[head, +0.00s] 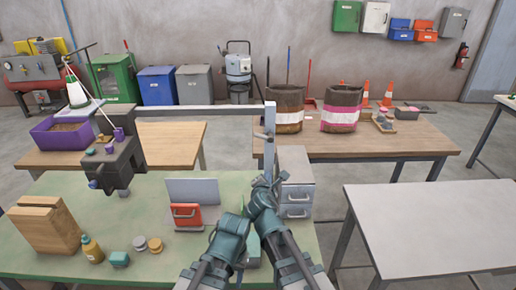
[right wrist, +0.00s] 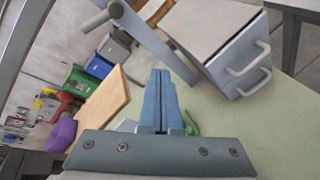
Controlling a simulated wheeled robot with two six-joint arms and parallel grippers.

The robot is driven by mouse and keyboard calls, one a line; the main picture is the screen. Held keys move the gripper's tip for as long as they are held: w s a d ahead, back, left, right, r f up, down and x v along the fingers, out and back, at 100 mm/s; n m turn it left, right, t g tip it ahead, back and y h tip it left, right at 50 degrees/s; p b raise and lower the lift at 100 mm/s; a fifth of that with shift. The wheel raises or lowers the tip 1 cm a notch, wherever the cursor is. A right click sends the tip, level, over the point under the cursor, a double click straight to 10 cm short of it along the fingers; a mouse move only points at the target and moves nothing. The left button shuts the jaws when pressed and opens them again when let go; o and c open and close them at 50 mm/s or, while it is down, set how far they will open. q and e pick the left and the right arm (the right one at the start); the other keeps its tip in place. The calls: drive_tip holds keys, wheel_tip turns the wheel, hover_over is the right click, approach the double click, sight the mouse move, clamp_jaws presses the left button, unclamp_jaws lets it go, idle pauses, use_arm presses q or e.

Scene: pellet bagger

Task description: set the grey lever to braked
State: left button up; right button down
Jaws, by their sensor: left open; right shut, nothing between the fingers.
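A short grey lever-like handle (head: 261,135) sticks out to the left from a grey upright post (head: 270,150) at the back of the green table. In the right wrist view the handle (right wrist: 96,20) shows at top left, ending in a round hub on the post (right wrist: 155,45). Any braked marking is too small to read. My right gripper (head: 264,182) is shut and empty in front of the post, below the handle; its closed blue fingers (right wrist: 160,82) are apart from the handle. My left gripper (head: 246,207) is open, close beside the right one; its fingers are partly hidden.
A grey drawer cabinet (head: 297,190) stands just right of the post. A red box (head: 187,215), a wooden block (head: 45,225) and a dark machine (head: 115,165) stand to the left. A crossbar (head: 200,112) meets the post's top. The pale table (head: 430,225) is clear.

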use_arm(q)
drive_tip(key=shift+w+f+b, duration=0.3)
drive_tip(key=shift+f+b, duration=0.15)
drive_tip(key=shift+f, duration=0.2)
use_arm(e)
drive_tip(key=w+a+r+n+t+y, duration=0.2)
drive_tip(key=w+a+r+n, duration=0.1)
drive_tip(key=n, duration=0.4)
drive_tip(key=shift+w+a+n+y, duration=0.15)
drive_tip(key=shift+a+n+y, duration=0.25)
drive_tip(key=shift+a, duration=0.1)
drive_tip(key=shift+w, duration=0.1)
